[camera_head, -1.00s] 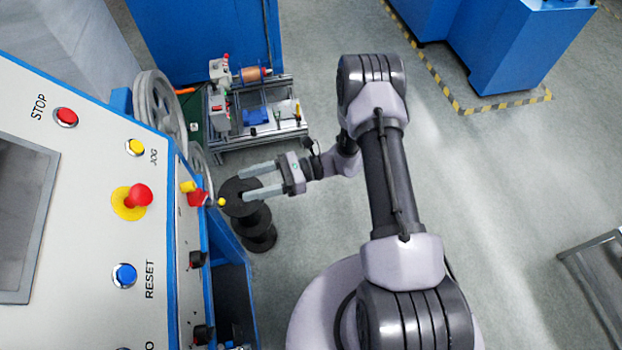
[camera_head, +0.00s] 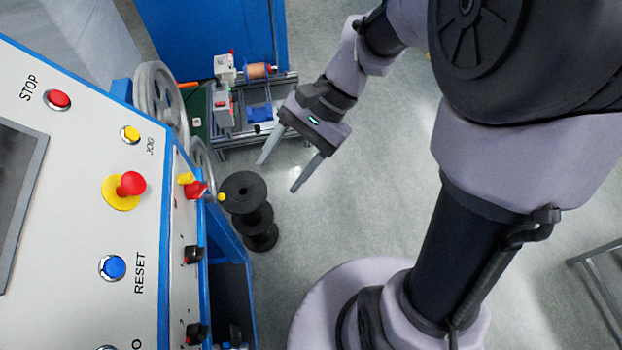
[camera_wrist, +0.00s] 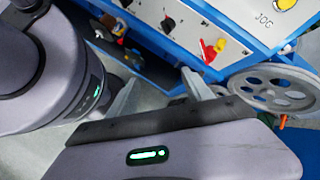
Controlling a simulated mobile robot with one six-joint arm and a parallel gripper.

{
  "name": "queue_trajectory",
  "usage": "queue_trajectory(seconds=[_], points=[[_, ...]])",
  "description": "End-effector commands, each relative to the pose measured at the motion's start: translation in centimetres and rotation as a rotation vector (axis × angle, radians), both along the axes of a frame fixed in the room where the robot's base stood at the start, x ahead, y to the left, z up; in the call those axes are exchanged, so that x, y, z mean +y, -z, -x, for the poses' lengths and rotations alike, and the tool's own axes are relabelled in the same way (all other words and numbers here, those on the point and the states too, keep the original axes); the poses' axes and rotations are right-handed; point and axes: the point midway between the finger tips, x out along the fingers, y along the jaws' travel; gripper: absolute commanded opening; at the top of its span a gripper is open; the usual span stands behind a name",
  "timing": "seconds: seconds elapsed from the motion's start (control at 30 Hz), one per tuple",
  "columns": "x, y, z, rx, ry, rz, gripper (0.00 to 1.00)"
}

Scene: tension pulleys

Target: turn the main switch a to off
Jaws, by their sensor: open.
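A red and yellow rotary switch (camera_head: 195,189) sits on the narrow side face of the console; I take it to be the main switch. It also shows in the wrist view (camera_wrist: 208,51), upper right of centre, with a red handle and a yellow part beside it. I see no label that confirms it, and cannot tell its setting. My gripper (camera_head: 279,177) is open and empty, to the right of the switch and apart from it, with its fingers pointing down. In the wrist view its fingers (camera_wrist: 160,84) are spread below and left of the switch.
Black knobs (camera_head: 193,254) sit lower on the same side face. The sloped panel (camera_head: 75,210) carries a red mushroom button (camera_head: 131,184) and other buttons. Black spools (camera_head: 243,192) stand on the floor below my gripper. A grey handwheel (camera_wrist: 275,88) adjoins the console.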

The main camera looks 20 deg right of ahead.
Motion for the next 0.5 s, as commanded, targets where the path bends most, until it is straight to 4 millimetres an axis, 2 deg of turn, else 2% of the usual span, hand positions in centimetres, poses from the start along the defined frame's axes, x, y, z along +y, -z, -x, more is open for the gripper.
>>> queue_trajectory(seconds=[0.3,0.5], points=[[-1.9,-2.7,4.4,-0.376,-0.135,0.27,0.59],[-2.9,-3.6,5.8,-0.541,-0.175,0.374,0.59]])
